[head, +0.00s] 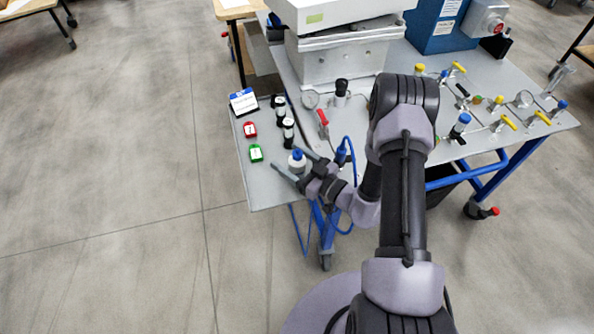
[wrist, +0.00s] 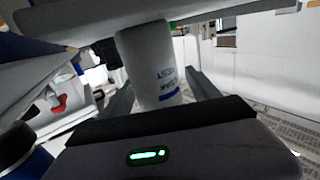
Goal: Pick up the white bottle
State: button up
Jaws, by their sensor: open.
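My gripper (head: 286,157) is open, with one finger on each side of the bottle. In the wrist view the white bottle (wrist: 150,65) fills the space between the two dark fingers of my gripper (wrist: 160,90). Small printed lettering shows on it. The picture there is tilted and the bottle's ends are partly cut off or hidden. I cannot tell whether a finger touches it.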

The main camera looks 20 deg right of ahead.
jog(key=shift+r, duration=0.1)
grip_shut()
dwell(0.3)
